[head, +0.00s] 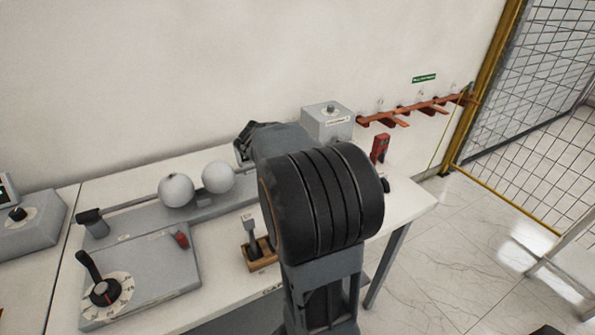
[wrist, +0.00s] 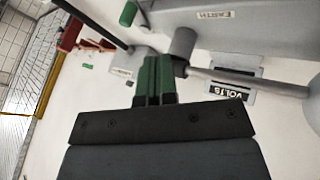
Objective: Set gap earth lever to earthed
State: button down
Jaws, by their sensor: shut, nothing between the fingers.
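In the wrist view, my gripper (wrist: 153,65) shows as two green fingers pressed together, with nothing between them. Near them is a grey base with an EARTH label (wrist: 216,14), which appears upside down. A green knob (wrist: 128,13) sits at the edge of this base, up and left of the fingertips and apart from them. It may be the end of the gap earth lever; its shaft and setting cannot be made out. In the head view, my arm hides the right end of the sphere gap, and the fingers are not clearly visible.
Two grey spheres (head: 176,190) stand on the bench left of my arm. A grey post (wrist: 183,42) and rod are close to my fingers. A grey box (head: 327,122) and red handle (head: 380,147) are behind. A wood-based switch (head: 260,255) stands in front.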

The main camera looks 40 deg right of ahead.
jog(key=x, duration=0.9)
jog(key=d+p, duration=0.1)
jog(key=s+d, duration=0.1)
jog(key=shift+s+d+p, duration=0.2)
jog(key=shift+d+p, duration=0.2)
jog(key=shift+s+d+f, duration=0.1)
jog(key=shift+s+d, duration=0.15)
jog(key=shift+d, duration=0.25)
jog(key=shift+a, duration=0.1)
